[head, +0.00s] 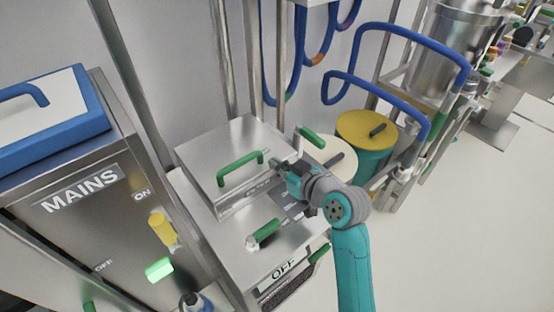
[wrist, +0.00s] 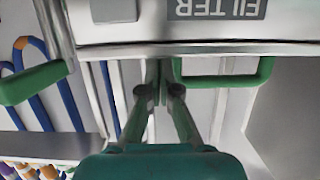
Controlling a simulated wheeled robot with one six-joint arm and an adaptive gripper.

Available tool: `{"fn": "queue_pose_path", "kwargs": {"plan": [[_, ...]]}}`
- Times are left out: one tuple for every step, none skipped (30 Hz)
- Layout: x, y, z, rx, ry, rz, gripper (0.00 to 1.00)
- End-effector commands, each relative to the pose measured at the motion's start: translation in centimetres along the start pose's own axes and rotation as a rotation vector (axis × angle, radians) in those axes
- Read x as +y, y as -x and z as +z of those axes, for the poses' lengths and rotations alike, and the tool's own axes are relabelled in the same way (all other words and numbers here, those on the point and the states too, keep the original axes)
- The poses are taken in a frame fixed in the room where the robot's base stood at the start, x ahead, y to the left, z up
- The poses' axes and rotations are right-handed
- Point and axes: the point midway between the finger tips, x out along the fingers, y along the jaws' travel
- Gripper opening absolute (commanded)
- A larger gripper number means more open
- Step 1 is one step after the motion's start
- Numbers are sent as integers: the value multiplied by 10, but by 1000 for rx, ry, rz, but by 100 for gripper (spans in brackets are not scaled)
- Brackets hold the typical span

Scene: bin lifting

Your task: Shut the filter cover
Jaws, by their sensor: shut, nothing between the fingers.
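The filter cover (head: 215,150) is a flat steel lid with a green bar handle (head: 240,168), on top of a steel cabinet in the head view. It lies nearly level; I cannot tell whether it is fully shut. My gripper (head: 283,168) is at the cover's right front corner, just right of the handle. In the wrist view, the upside-down FILTER label (wrist: 216,9) is at the top and the green handle (wrist: 225,79) is right of my gripper (wrist: 160,88). My fingers are shut and empty, close to the steel edge; contact is unclear.
Another green lever (head: 312,137) is behind my gripper. The MAINS cabinet (head: 75,225) stands left. A yellow-lidded teal drum (head: 366,130) stands right. Open floor (head: 460,230) lies at the right.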

Motion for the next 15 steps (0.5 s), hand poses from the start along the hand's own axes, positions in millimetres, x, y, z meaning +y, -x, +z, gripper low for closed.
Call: {"fn": "queue_pose_path", "kwargs": {"plan": [[0,-1,8,-12,-3,-1,0],[0,-1,8,-13,-3,-1,0],[0,-1,8,-14,-3,-2,0],[0,-1,9,-15,-3,-2,0],[0,-1,10,-17,-3,-2,0],[0,-2,10,-18,-4,-2,0],[0,-2,11,-19,-4,-2,0],[0,-2,11,-21,-4,-2,0],[0,-2,12,-22,-5,-2,0],[0,-1,12,-23,-5,-2,0],[0,0,13,-24,-5,-2,0],[0,2,13,-24,-5,-2,0],[0,4,13,-24,-6,-1,0],[0,6,13,-24,-6,-1,0],[1,11,13,-24,-6,0,0]]}}
